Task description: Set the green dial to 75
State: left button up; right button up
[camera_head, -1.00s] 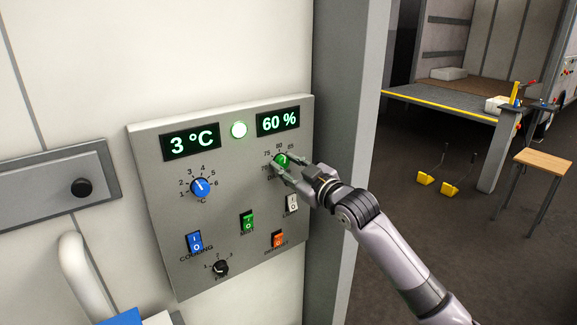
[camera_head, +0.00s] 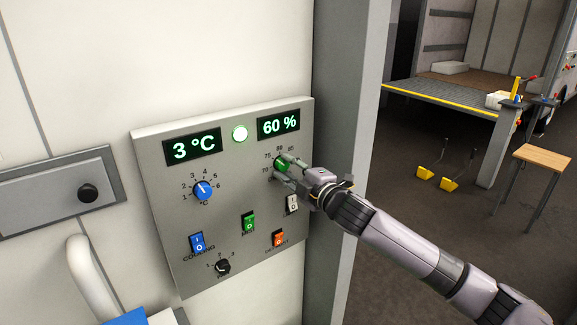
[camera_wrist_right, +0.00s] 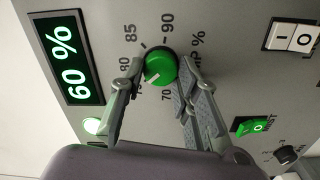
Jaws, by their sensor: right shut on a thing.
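The green dial (camera_head: 281,166) sits on the grey control panel, under the display (camera_head: 278,124) that reads 60 %. My right gripper (camera_head: 287,170) has its fingers on either side of the dial and is shut on it. In the right wrist view, the green dial (camera_wrist_right: 161,67) lies between the fingertips. My left gripper is not in view.
The panel (camera_head: 150,220) also bears a blue dial (camera_head: 203,190), a small black dial (camera_head: 223,267) and several rocker switches, with a white one (camera_head: 292,203) just below my gripper. A grey post (camera_head: 345,90) stands right of the panel.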

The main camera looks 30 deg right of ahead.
jog(key=shift+n, duration=0.6)
jog(key=o, duration=1.2)
jog(key=shift+s+f, duration=0.1)
jog(key=shift+s, duration=0.3)
jog(key=shift+s+d, duration=0.25)
jog(key=shift+s, duration=1.6)
jog(key=shift+s+d, duration=0.3)
jog(key=shift+s, duration=1.55)
jog(key=shift+s+d, duration=0.25)
jog(key=shift+s, duration=1.6)
